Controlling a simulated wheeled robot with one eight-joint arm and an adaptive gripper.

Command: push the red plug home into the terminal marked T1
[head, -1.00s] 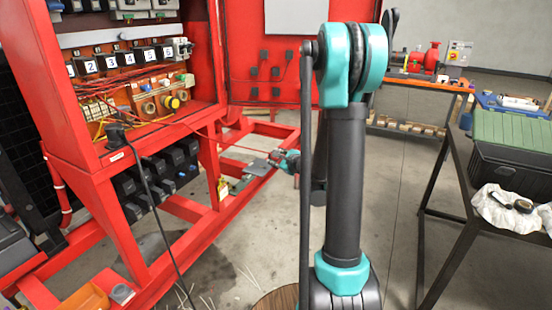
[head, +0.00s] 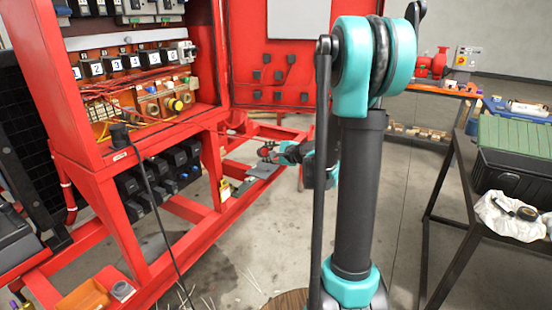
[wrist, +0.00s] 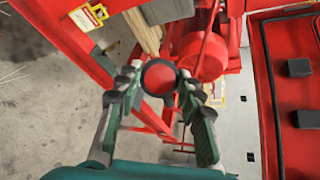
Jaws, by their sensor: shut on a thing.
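My gripper (wrist: 155,88) is shut on the red plug (wrist: 158,76), which shows in the wrist view as a round red face with a dark rim between the two fingertips. In the head view my gripper (head: 270,152) is small, in the open space right of the red cabinet's lower frame, well apart from the terminals. A thin red lead (head: 180,138) runs from the cabinet toward it. A terminal strip (head: 100,108) and round sockets (head: 152,108) sit on the cabinet's shelf below numbered black modules (head: 118,64). No T1 mark is readable in either view.
The red cabinet (head: 100,160) fills the left, its open door (head: 270,95) behind. A black cable (head: 150,180) hangs in front. Red skid rails (head: 190,208) run low below my gripper. A dark bench (head: 455,185) with a green-lidded case (head: 512,135) stands right.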

